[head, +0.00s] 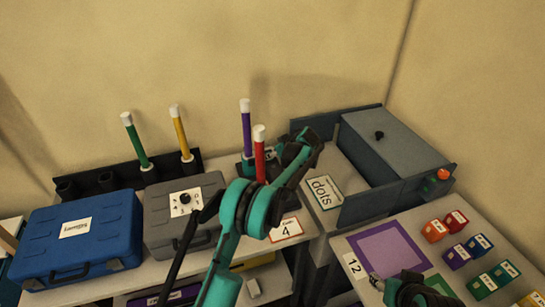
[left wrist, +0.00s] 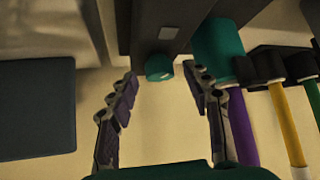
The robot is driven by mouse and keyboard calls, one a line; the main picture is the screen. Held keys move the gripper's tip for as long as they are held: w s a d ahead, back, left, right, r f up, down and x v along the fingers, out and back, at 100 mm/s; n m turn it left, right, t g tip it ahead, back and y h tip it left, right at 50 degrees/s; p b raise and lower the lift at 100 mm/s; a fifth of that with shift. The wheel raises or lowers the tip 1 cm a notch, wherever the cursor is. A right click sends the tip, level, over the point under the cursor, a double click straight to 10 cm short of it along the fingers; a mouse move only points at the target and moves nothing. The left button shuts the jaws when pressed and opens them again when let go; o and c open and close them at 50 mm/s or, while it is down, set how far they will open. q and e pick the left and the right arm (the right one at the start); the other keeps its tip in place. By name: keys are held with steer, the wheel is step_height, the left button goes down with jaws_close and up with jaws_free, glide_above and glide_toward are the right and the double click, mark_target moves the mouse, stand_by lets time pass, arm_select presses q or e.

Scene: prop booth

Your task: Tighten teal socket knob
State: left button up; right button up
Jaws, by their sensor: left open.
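The teal socket (left wrist: 218,52) shows in the left wrist view with the purple rod (left wrist: 242,130) standing in it. Its teal knob (left wrist: 159,67) sticks out beside it, between the fingers and just beyond their tips. My left gripper (left wrist: 164,88) is open, with one finger on either side of the knob and nothing in its grasp. In the head view the left gripper (head: 306,148) is right of the purple rod (head: 246,128); the knob is hidden there. My right gripper (head: 378,282) is partly in view at the bottom, its jaws unclear.
A red rod (head: 260,155) stands close to my left arm. Yellow (head: 181,135) and green (head: 136,142) rods stand in the dark rack. A grey case (head: 160,222), blue case (head: 75,250) and open bin (head: 345,207) surround the arm. Coloured blocks lie at right.

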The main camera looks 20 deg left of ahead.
arm_select(q)
steer(key=shift+a+f, duration=0.15)
jaws_close()
steer(key=shift+m+t, duration=0.3)
steer(key=shift+m, duration=0.1)
steer(key=shift+s+a+m+t+h, duration=0.15)
steer(key=shift+m+t+h, duration=0.4)
steer(key=shift+m, duration=0.35)
steer(key=shift+m+t+h, duration=0.65)
steer(key=shift+m+h, duration=0.4)
steer(key=shift+m, duration=0.45)
